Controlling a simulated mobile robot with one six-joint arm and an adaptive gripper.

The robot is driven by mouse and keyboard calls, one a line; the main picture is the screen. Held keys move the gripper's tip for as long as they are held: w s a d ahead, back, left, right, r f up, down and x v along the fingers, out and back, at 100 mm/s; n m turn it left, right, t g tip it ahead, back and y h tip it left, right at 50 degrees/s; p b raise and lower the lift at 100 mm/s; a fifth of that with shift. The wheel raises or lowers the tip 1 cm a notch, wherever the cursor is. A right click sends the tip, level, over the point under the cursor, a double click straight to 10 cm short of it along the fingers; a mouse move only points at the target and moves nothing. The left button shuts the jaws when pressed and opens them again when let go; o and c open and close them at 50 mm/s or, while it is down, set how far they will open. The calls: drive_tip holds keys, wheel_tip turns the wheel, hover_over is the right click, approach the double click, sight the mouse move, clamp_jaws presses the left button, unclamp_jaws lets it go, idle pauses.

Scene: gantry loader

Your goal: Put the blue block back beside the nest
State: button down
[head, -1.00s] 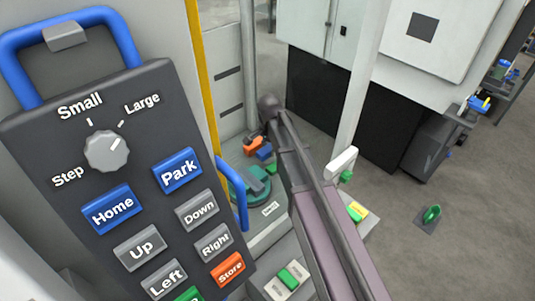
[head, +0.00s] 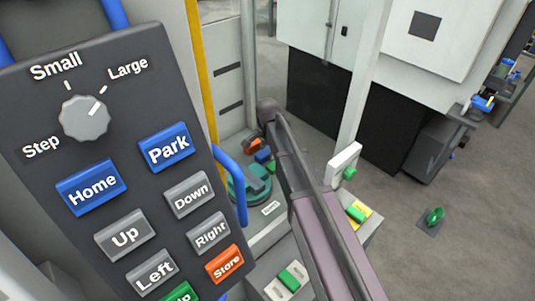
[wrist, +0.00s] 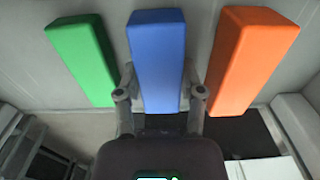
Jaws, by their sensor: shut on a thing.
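In the wrist view the blue block (wrist: 157,45) stands between the fingers of my gripper (wrist: 160,82), which is shut on it. A green block (wrist: 83,55) is to its left and an orange block (wrist: 252,50) to its right, both apart from the fingers. In the head view the blue block (head: 262,156) shows small behind my arm, near the orange block (head: 252,145); my gripper is hidden there. A teal round fixture (head: 247,186) lies in front of them. I cannot tell which part is the nest.
A large button pendant (head: 130,165) fills the left of the head view. A yellow post (head: 202,90) stands behind it. A white cabinet (head: 440,45) is at the back right. A low stand with a green button (head: 289,279) is at the front. Open floor (head: 460,260) lies right.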

sight(268, 151)
drive_tip(key=shift+f, duration=0.2)
drive_tip(key=shift+c, duration=2.4)
unclamp_jaws()
drive_tip(key=shift+r, duration=0.2)
wheel_tip(268, 151, up, 12)
drive_tip(key=p, duration=1.2)
